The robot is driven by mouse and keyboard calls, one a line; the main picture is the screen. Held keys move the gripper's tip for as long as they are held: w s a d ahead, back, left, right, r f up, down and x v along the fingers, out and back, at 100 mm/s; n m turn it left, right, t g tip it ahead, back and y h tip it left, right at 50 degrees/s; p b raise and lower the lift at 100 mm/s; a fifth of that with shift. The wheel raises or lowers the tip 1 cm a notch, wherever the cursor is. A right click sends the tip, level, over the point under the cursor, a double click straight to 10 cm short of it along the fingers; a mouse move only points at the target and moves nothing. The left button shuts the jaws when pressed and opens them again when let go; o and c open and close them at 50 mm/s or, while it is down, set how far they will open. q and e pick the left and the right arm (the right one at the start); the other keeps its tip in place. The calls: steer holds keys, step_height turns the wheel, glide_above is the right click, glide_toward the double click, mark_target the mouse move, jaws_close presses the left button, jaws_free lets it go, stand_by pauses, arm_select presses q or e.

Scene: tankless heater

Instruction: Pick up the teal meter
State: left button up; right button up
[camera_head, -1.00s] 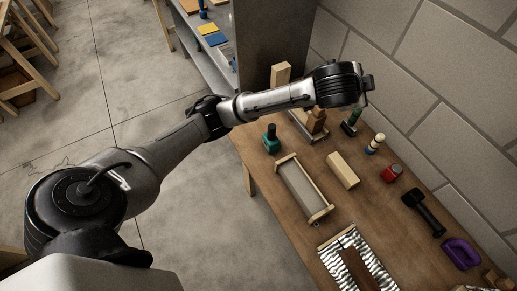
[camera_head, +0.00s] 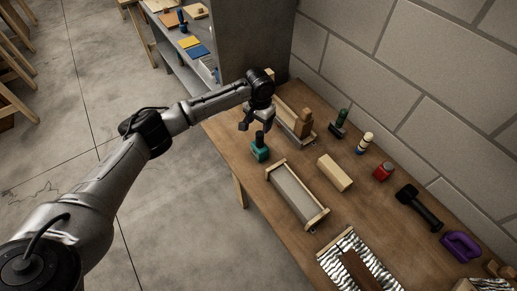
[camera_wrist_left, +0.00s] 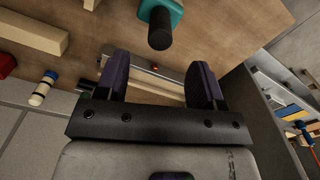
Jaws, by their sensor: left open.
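The teal meter (camera_head: 260,151) stands near the left edge of the wooden bench. It has a teal body and a dark upright top. My left gripper (camera_head: 255,125) is open just above and behind it, apart from it. In the left wrist view the teal meter (camera_wrist_left: 172,8) is at the top edge, partly cut off, with its dark top toward me. The open, empty fingers of my left gripper (camera_wrist_left: 160,62) point toward the bench there, with the meter beyond their tips. My right gripper is not in view.
The bench also holds a long wood-framed tray (camera_head: 297,196), a wooden block (camera_head: 334,172), a red object (camera_head: 383,171), a black hammer-like tool (camera_head: 418,207) and a purple object (camera_head: 461,246). Behind my gripper are a wooden tray with a brown block (camera_head: 304,123) and a grey cabinet (camera_head: 252,42).

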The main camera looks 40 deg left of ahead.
mark_target(259, 140)
arm_select(q)
step_height(259, 140, down, 10)
steer(key=shift+f+b, duration=0.25)
steer(key=shift+b, duration=0.4)
jaws_close()
stand_by(0.6)
